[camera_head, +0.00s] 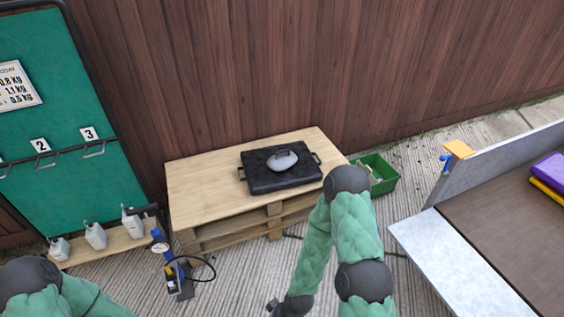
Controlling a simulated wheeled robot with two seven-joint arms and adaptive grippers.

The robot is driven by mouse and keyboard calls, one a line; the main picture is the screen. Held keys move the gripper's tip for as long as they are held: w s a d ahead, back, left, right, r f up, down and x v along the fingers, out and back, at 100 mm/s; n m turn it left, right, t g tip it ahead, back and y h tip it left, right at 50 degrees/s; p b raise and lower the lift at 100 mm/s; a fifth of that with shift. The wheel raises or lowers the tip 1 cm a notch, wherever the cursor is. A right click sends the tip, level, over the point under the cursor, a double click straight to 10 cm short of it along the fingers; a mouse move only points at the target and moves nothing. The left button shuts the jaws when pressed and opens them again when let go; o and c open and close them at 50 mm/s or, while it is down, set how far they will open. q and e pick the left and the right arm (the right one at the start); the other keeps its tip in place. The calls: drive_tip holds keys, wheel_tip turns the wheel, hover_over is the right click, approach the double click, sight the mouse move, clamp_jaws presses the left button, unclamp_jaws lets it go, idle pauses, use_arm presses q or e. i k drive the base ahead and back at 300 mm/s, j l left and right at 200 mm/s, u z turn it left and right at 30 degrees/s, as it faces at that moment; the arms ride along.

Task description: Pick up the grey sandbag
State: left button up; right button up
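A rounded light-grey bag (282,160), which looks like the grey sandbag, lies on a flat black tray-like slab with side handles (262,184). The slab rests on a wooden pallet table (200,193) against the fence. My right arm bends down in front of the table's right side, and only a small dark part of my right gripper (272,306) shows at the bottom edge, well below and apart from the bag. Its fingers cannot be made out. My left arm shows only at the bottom left corner; its gripper is out of view.
Several pale grey containers or bags (95,236) stand on a low wooden shelf below a green numbered board (95,172). A blue-and-black pump-like device (170,265) stands beside the table. A green crate (376,174) sits at its right. A grey-walled platform (460,245) fills the right.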

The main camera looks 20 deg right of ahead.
sight(283, 160)
drive_tip(key=i+l+u, duration=0.15)
drive_tip(key=i+l, duration=0.4)
drive_tip(key=i+l+u, duration=0.15)
drive_tip(key=i+l, duration=0.45)
drive_tip(key=i+l+u, duration=0.15)
drive_tip(key=i+l, duration=0.4)
drive_tip(key=l, duration=0.15)
